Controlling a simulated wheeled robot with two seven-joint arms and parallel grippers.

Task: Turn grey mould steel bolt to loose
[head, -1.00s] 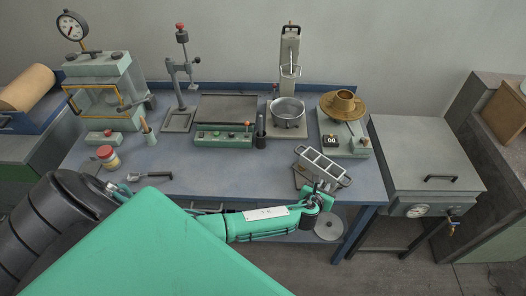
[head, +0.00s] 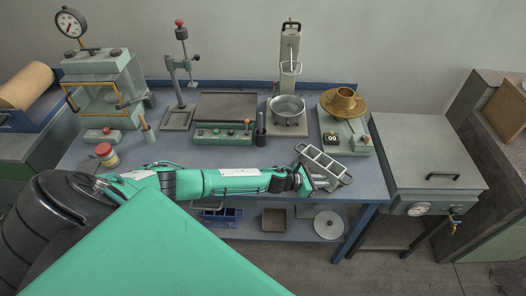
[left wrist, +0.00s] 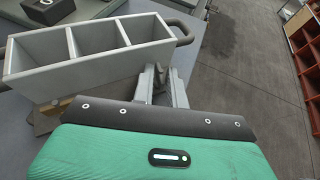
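The grey steel mould (head: 325,166) is an open three-compartment block with dark handles at its ends, at the bench's front right. It fills the upper left of the left wrist view (left wrist: 95,62). My left gripper (head: 303,182) is at the mould's near left side. In the left wrist view its two fingers (left wrist: 161,82) stand apart beside the mould's near end. A small dark piece, perhaps the bolt (left wrist: 160,76), shows between the fingertips. I cannot tell whether the fingers touch it. My right gripper is not in view.
A brown board (left wrist: 45,118) lies under the mould. Behind the mould stands a scale (head: 345,141) with a brass vessel (head: 344,103) on it. A metal bowl (head: 287,110) is at the back. The floor (left wrist: 250,60) is open beyond the bench's right edge.

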